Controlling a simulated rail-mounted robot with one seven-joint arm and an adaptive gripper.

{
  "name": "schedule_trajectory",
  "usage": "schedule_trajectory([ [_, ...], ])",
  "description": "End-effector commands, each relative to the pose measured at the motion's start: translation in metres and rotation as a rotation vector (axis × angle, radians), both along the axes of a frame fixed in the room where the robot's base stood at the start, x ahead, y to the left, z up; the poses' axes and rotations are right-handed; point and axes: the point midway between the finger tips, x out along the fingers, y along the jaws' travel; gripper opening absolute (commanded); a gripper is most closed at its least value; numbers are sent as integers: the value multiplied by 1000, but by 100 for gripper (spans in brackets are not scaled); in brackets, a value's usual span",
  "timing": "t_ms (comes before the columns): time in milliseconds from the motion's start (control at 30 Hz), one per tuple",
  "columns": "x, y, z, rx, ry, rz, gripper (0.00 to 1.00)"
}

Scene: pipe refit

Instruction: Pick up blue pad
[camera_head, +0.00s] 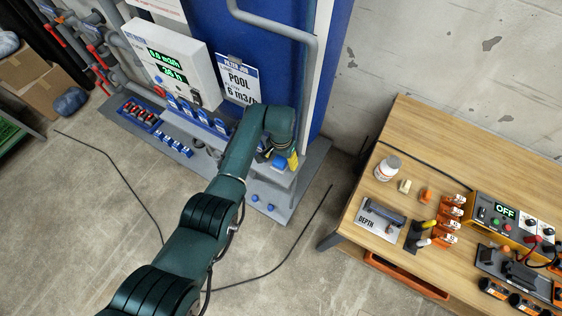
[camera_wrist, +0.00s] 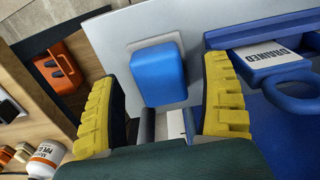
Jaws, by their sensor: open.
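The blue pad (camera_wrist: 158,76) is a rounded blue block on a small light-grey square base, set on a grey panel (camera_wrist: 105,32). In the wrist view it sits between the two yellow fingers of my gripper (camera_wrist: 160,92), with a gap on each side. My gripper is open and holds nothing. In the head view my gripper (camera_head: 286,160) is over the grey shelf of the blue station, and a small blue patch (camera_head: 279,162) shows beside it; I cannot tell if this is the same pad.
A blue tag marked DRAINED (camera_wrist: 265,58) lies right of the right finger, close by. The meter box (camera_head: 172,62) and POOL sign (camera_head: 238,78) stand behind my arm. A wooden bench (camera_head: 425,130) with a white bottle (camera_head: 387,168) is at the right. Cables cross the floor.

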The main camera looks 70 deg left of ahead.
Motion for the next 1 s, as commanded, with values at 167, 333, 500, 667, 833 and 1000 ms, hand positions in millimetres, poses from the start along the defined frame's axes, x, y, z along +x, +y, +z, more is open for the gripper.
schedule_trajectory([
  [167, 0, 1, 0, 2, -1, 0, 79],
  [333, 0, 0, 0, 1, -2, 0, 56],
  [500, 0, 0, 0, 1, -2, 0, 24],
  [667, 0, 0, -1, 1, -1, 0, 11],
  [833, 0, 0, -1, 1, 0, 0, 10],
  [1000, -1, -1, 5, 3, -2, 0, 10],
])
